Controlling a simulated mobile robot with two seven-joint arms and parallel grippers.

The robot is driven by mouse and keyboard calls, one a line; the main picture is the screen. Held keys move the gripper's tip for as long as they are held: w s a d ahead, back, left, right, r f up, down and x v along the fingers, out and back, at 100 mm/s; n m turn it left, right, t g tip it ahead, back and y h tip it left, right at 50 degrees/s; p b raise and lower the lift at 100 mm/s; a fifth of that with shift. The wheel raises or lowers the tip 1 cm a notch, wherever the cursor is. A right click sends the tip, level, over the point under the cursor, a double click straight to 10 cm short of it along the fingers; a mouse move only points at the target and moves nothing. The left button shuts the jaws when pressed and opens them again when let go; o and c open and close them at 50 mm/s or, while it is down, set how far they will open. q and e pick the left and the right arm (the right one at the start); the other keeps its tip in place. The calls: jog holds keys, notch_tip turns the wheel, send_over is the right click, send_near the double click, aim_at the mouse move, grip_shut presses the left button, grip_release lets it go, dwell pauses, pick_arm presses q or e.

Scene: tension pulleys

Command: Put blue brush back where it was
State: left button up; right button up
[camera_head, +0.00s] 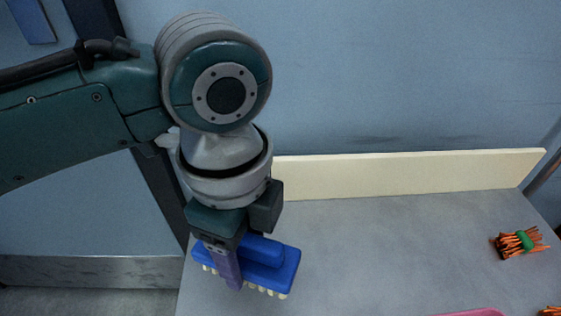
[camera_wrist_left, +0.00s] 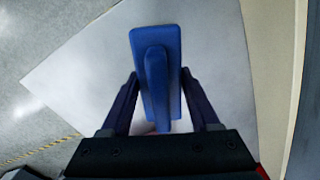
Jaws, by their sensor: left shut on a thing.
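The blue brush (camera_head: 284,264) is at the left end of the grey table, with its pale bristles pointing down. My left gripper (camera_head: 231,284) is shut on the brush from above. In the left wrist view the blue brush (camera_wrist_left: 156,75) lies between the two fingers of my left gripper (camera_wrist_left: 158,85), its raised grip running lengthwise. I cannot tell whether the bristles touch the table. My right gripper is not in view.
The grey table (camera_head: 390,245) has a cream board (camera_head: 410,174) along its back edge. An orange bristly bundle with a green band (camera_head: 524,241) lies at the right. A pink thing (camera_head: 478,312) shows at the bottom edge. The table's middle is clear.

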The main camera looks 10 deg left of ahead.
aim_at(249, 271)
pick_arm(q)
notch_tip(249, 271, down, 6)
jog(key=shift+r+b, duration=0.25)
jog(key=shift+b, duration=0.65)
jog(key=shift+f, duration=0.1)
jog(key=shift+f, duration=0.15)
jog(key=o, duration=1.3)
